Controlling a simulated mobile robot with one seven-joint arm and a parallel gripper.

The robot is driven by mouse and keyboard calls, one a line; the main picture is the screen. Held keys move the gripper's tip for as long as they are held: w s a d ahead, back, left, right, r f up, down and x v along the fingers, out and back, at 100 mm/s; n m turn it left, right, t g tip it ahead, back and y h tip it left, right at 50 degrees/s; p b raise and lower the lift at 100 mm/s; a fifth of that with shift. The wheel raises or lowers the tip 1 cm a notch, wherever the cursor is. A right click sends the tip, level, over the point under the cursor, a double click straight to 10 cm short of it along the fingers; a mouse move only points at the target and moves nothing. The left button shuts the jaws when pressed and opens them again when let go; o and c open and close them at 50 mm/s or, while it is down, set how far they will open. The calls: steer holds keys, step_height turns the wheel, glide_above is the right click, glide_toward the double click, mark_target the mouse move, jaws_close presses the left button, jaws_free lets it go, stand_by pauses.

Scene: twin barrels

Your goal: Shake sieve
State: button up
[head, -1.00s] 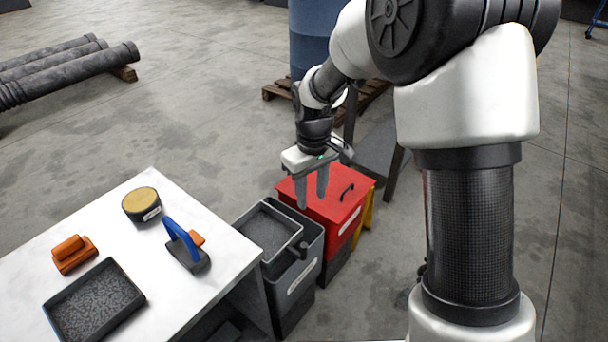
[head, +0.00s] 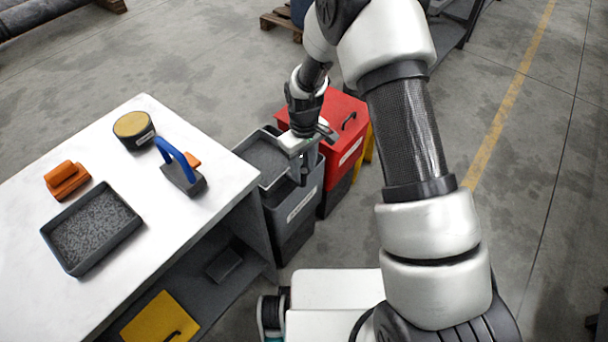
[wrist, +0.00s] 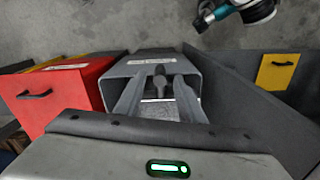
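The sieve (head: 266,160) is a grey rectangular tray with a dark mesh-like floor. It lies on top of a grey bin (head: 300,212) beside the table. In the wrist view, a dark handle (wrist: 160,76) shows between the two fingers of my gripper (wrist: 158,92). The fingers stand apart, with gaps on both sides of the handle. In the head view my gripper (head: 303,178) is low at the sieve's right front side, and it hides the handle there. I cannot tell how deep the handle sits between the fingers.
A red lidded bin (head: 345,125) stands right behind the grey bin. The white table (head: 150,215) at left bears a grey tray of grit (head: 92,228), an orange block (head: 67,180), a round tin (head: 134,128) and a blue-handled tool (head: 180,165).

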steer(key=shift+f, duration=1.65)
jaws_close()
